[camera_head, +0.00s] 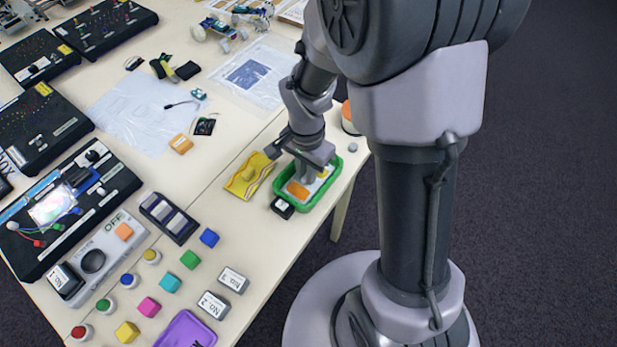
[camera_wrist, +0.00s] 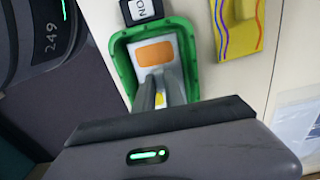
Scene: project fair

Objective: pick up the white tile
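A green tray (camera_wrist: 121,63) stands near the table edge; it also shows in the head view (camera_head: 280,184). Inside it is a white surface (camera_wrist: 177,44) with an orange rectangle (camera_wrist: 155,53) on it. I cannot tell whether this is the white tile or a card under it. My gripper (camera_wrist: 162,72) points down into the tray, its fingers over the white surface. The fingers are close together, with a narrow gap and a bit of yellow (camera_wrist: 159,99) between them. Whether they hold anything is hidden. In the head view my gripper (camera_head: 304,180) is low inside the tray.
A black block with a white label (camera_head: 283,207) stands just outside the tray. A yellow board with wavy lines (camera_head: 249,176) lies left of it. An orange-and-white round item (camera_head: 347,118) is behind. Coloured cubes and black panels fill the left side. The table edge is close on the right.

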